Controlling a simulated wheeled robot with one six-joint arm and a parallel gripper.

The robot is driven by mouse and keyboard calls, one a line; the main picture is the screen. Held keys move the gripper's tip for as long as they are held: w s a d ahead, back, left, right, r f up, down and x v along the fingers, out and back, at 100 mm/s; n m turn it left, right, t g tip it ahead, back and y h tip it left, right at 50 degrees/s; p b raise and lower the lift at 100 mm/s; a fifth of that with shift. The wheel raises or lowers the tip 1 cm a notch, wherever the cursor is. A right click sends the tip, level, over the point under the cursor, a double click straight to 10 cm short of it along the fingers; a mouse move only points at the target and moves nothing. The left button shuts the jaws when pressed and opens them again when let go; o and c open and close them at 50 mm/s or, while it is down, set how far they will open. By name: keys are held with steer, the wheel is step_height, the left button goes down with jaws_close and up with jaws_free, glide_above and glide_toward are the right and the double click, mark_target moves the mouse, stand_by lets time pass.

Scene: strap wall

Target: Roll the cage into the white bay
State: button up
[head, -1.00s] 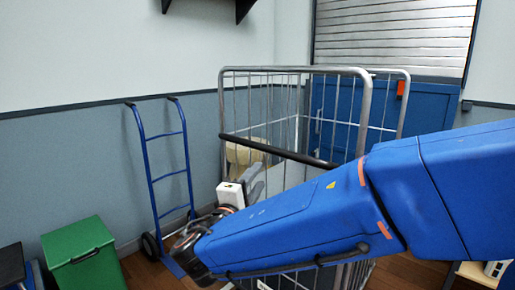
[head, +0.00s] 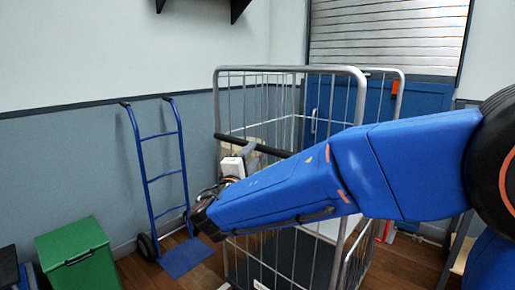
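The cage (head: 290,69) is a tall grey wire roll cage standing upright in front of me, with a black handle bar (head: 276,151) across its near side. My arm crosses in front of it and hides much of its middle.
A blue hand truck (head: 163,178) leans at the left wall. A green bin (head: 75,255) stands at the lower left. A blue door (head: 425,102) with a shutter (head: 388,38) above is behind the cage. A wooden bench edge (head: 462,256) is at right. Wooden floor shows left of the cage.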

mark_target(256, 149)
steer(key=shift+x, duration=2.95)
jaws_close()
